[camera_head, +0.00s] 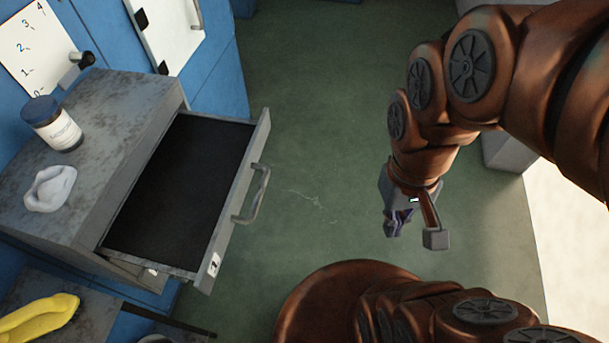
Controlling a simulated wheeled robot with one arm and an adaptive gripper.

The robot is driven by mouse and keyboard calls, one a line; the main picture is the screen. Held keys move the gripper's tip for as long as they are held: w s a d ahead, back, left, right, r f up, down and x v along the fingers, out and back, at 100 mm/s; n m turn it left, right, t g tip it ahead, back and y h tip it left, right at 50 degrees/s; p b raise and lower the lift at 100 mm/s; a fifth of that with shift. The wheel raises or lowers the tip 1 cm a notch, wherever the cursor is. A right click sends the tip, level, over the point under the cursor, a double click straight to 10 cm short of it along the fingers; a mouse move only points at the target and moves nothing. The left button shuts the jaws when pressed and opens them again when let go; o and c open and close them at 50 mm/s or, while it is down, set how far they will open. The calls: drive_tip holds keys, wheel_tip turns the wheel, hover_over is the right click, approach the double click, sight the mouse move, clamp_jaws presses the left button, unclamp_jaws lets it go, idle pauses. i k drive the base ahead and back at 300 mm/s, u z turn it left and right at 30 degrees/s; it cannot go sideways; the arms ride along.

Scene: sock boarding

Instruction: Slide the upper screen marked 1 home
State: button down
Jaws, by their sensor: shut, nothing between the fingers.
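A grey metal drawer (262,135) with a dark flat inside stands pulled out of the worn grey cabinet (120,100) on the left. A bar handle (254,195) is on its front. A small white label (213,265) with a dark mark is at the near end of the front; I cannot read it surely. No other part is plainly a screen marked 1. My gripper (396,225) is shut and empty. It hangs over the green floor, right of the drawer front and well apart from it.
A jar with a dark blue lid (58,130) and a crumpled white cloth (48,188) are on the cabinet top. A yellow thing (40,316) lies lower left. A numbered white board (35,45) and a white panel (175,35) are behind. Green floor (310,120) is clear between drawer and gripper.

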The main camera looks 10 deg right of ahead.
sight(178, 216)
drive_tip(key=z, duration=0.4)
drive_tip(key=k, duration=1.3)
drive_tip(key=u, duration=1.65)
